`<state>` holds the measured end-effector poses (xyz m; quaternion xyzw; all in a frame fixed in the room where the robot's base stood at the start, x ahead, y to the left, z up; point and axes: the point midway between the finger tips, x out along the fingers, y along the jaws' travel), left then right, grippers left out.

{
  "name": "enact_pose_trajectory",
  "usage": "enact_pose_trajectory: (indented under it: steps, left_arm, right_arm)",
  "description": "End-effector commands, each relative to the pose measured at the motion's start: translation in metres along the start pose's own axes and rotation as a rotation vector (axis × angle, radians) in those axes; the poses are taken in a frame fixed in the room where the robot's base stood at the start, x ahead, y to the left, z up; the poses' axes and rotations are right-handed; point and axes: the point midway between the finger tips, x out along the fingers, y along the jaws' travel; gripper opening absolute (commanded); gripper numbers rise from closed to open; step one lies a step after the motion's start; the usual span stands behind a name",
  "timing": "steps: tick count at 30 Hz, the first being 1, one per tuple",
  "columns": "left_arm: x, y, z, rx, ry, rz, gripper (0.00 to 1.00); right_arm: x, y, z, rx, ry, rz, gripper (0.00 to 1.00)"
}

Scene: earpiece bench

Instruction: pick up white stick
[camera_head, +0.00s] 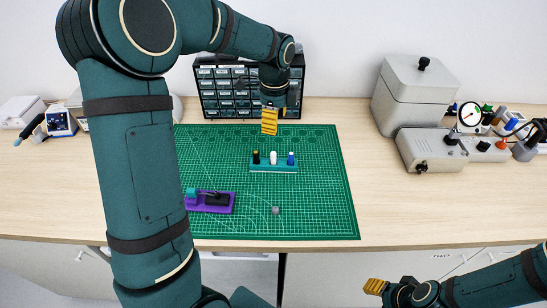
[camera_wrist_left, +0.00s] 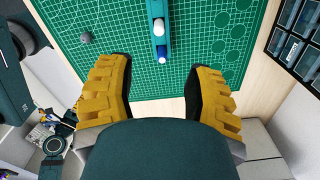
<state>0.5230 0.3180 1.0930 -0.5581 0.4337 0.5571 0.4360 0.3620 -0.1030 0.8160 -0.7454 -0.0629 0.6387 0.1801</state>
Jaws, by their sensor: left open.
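The white stick (camera_head: 272,157) stands upright in the middle of a teal holder (camera_head: 274,168), between a black stick (camera_head: 256,157) and a blue stick (camera_head: 290,159). My left gripper (camera_head: 269,130) is above and behind the holder in the head view, apart from it. In the left wrist view, its yellow fingers (camera_wrist_left: 160,80) are open with nothing between them. There, the white stick (camera_wrist_left: 158,25) and blue stick (camera_wrist_left: 162,54) lie beyond the fingertips. My right gripper (camera_head: 375,286) is low at the lower right, in front of the bench; its opening is unclear.
The holder is on a green cutting mat (camera_head: 320,210). A purple block with a dark piece (camera_head: 210,202) and a small grey piece (camera_head: 276,210) are also on it. A drawer cabinet (camera_head: 225,95) stands behind. Grey boxes (camera_head: 415,90) are at right. The mat's front right is clear.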

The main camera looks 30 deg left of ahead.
Motion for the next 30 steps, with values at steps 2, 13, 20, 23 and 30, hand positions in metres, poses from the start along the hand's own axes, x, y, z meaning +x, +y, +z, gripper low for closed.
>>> enact_pose_trajectory:
  steps: [2, 13, 20, 23, 30]
  left_arm:
    - [0.016, 0.001, 0.000, 0.001, -0.001, 0.008, 0.52]
    - [0.075, 0.001, 0.000, -0.003, 0.000, 0.004, 0.52]
    - [0.091, 0.001, 0.001, -0.003, 0.000, 0.006, 0.52]
    - [0.107, 0.001, 0.003, -0.003, 0.000, 0.006, 0.52]
    - [0.131, 0.001, 0.003, -0.003, 0.001, 0.004, 0.52]
  right_arm:
    - [0.002, 0.001, 0.001, 0.000, -0.002, 0.000, 0.47]
    - [0.009, 0.003, 0.005, -0.003, -0.010, -0.001, 0.47]
    - [0.011, 0.004, 0.006, -0.004, -0.012, -0.002, 0.47]
    - [0.013, 0.005, 0.007, -0.005, -0.015, -0.002, 0.47]
    - [0.016, 0.006, 0.009, -0.006, -0.018, -0.002, 0.47]
